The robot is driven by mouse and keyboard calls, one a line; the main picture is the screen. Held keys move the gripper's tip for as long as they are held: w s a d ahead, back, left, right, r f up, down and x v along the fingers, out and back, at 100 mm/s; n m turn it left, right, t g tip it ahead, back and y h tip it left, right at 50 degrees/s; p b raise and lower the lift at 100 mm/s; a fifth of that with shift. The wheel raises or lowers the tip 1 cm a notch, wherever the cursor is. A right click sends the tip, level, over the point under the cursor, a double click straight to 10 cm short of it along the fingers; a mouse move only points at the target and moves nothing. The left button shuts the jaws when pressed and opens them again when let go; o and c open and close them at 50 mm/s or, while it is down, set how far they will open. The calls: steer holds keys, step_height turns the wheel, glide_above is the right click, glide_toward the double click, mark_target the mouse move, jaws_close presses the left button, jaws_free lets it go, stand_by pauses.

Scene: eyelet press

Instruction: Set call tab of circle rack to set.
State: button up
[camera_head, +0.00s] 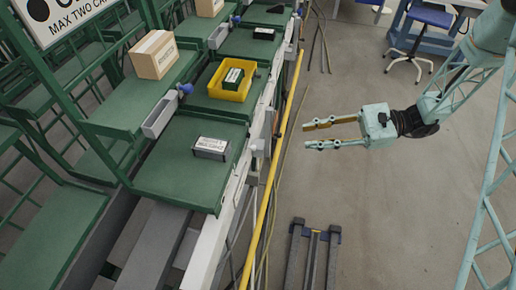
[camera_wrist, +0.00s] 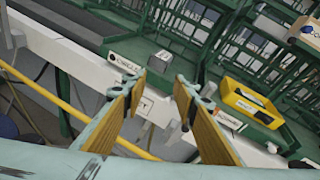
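My gripper (camera_head: 307,136) is open and empty, held above the floor to the right of the green rack (camera_head: 160,180) in the head view. In the wrist view the two yellow-lined fingers of my gripper (camera_wrist: 161,80) point at the rack's white front rail. A label reading "CIRCLE" (camera_wrist: 124,64) is on that rail, just left of the left fingertip. A small white plate (camera_wrist: 146,105) with a letter like "T" shows between the fingers, partly hidden by the left one. I cannot tell whether it is the call tab or how it is set.
A small grey-white box (camera_head: 211,147) lies on the near green shelf. A yellow rail (camera_head: 272,185) runs along the rack's front. Open floor lies around my gripper; a blue stool (camera_head: 427,20) stands behind.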

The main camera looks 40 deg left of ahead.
steer(key=w+a+f+m+y, duration=0.1)
steer(key=a+f+m, duration=0.1)
steer(key=f, duration=0.5)
steer(key=w+a+f+m+t+y, duration=0.1)
steer(key=a+f, duration=0.3)
steer(key=f, duration=0.4)
steer(key=shift+f+m+y, duration=0.3)
steer(key=shift+m+y, duration=0.2)
steer(key=shift+y, duration=0.3)
steer(key=shift+s+a, duration=0.15)
steer(key=b+x, duration=0.2)
steer(key=x, duration=1.1)
steer(key=shift+s+a, duration=0.1)
steer(key=shift+a, duration=0.1)
steer(key=c, duration=0.9)
steer(key=shift+o, duration=0.2)
